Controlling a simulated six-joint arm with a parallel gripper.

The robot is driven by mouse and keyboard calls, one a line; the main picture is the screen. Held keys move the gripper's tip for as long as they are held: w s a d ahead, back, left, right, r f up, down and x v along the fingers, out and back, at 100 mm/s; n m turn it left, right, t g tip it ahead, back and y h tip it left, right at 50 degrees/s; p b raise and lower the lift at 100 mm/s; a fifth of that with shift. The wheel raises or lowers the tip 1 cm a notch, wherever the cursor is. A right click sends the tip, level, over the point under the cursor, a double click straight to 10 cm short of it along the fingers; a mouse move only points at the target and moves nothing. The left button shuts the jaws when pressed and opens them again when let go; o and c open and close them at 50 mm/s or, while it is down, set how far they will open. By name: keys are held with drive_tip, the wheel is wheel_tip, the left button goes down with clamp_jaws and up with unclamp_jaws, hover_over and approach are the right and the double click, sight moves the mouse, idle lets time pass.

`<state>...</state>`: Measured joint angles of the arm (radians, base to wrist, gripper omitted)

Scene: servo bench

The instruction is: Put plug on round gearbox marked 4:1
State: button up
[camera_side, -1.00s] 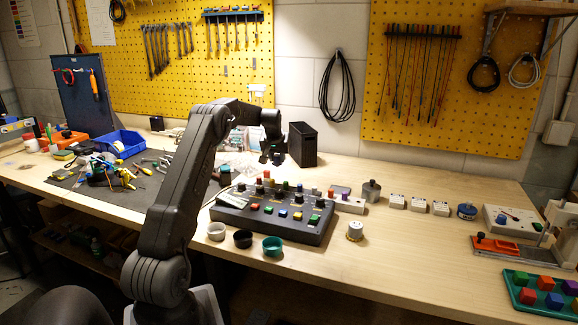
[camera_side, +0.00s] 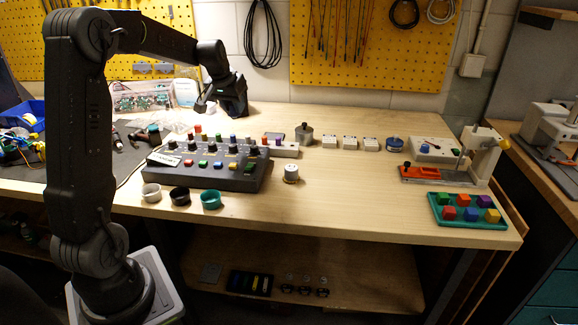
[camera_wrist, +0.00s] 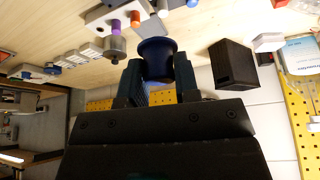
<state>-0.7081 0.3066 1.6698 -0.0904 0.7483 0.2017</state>
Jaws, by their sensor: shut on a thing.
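In the wrist view my gripper (camera_wrist: 160,78) is shut on a dark blue round piece (camera_wrist: 157,55) with a wider rim; it may be the plug. In the side view my gripper (camera_side: 226,108) is at the back of the bench, above and behind the control panel; what it holds is not clear there. A grey round unit with a small top stub (camera_side: 304,134) stands right of the panel. Either may be a round gearbox; no 4:1 marking is readable.
The black control panel (camera_side: 210,168) has coloured knobs. White, black and teal cups (camera_side: 211,200) stand before it. Several white boxes (camera_side: 350,142), a blue round unit (camera_side: 394,144) and a green tray (camera_side: 468,222) are to the right. A black box (camera_wrist: 233,63) is near my gripper.

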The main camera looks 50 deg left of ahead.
drive_tip(key=d+m, duration=0.2)
drive_tip(key=d, duration=0.7)
hover_over(291, 167)
drive_tip(key=shift+h, duration=0.4)
wheel_tip(291, 167, down, 6)
drive_tip(key=shift+s+f, duration=0.1)
drive_tip(key=shift+f, duration=0.1)
drive_tip(key=shift+d+f, duration=0.15)
drive_tip(key=shift+f, duration=1.9)
drive_tip(key=shift+f, duration=0.1)
drive_tip(key=o, duration=1)
drive_tip(key=shift+f, duration=0.1)
drive_tip(key=shift+c, duration=0.2)
